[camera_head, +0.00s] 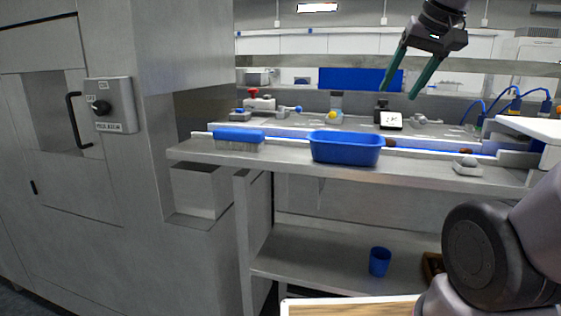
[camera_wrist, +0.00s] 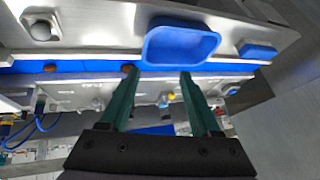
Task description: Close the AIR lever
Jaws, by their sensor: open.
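My gripper (camera_head: 400,92) is open and empty, its two green fingers pointing down above the back of the bench. In the wrist view the gripper (camera_wrist: 158,73) spans a gap with nothing between the fingertips. The yellow knob also shows in the wrist view (camera_wrist: 166,102). The lettering is too small to read, so I cannot tell which is the AIR lever or how it stands.
A blue tray (camera_head: 345,149) and a blue-topped brush (camera_head: 239,139) sit along the bench's front. Blue cables rise at right. A steel cabinet (camera_head: 180,60) fills the left.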

